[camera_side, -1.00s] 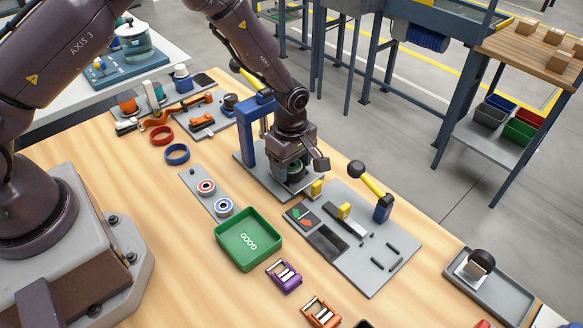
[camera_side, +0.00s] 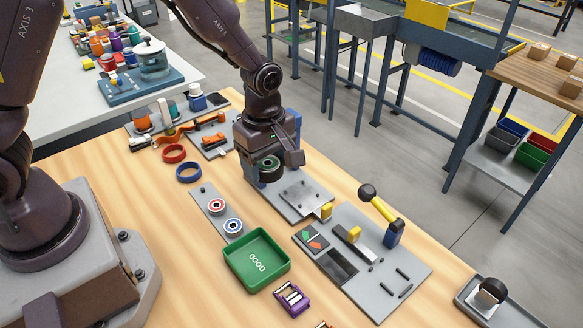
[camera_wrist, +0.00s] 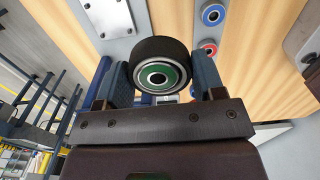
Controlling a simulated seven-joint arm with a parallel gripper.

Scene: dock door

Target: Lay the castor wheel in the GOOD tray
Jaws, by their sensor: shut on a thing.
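The castor wheel (camera_wrist: 160,74), black with a green hub, sits between the two fingers of my gripper (camera_wrist: 163,82) in the wrist view. In the side view the wheel (camera_side: 268,167) shows under my gripper (camera_side: 268,158), raised above a grey fixture plate (camera_side: 303,190). The gripper is shut on it. The green GOOD tray (camera_side: 236,274) lies on the table below and in front of the gripper, with no object seen inside. My wrist hides part of the blue post behind.
A grey board (camera_side: 375,290) with a black-knobbed yellow lever (camera_side: 380,204) stands right of the tray. A purple buckle-like part (camera_side: 291,299) is near the tray. A grey tray at the right holds another black wheel (camera_side: 492,288).

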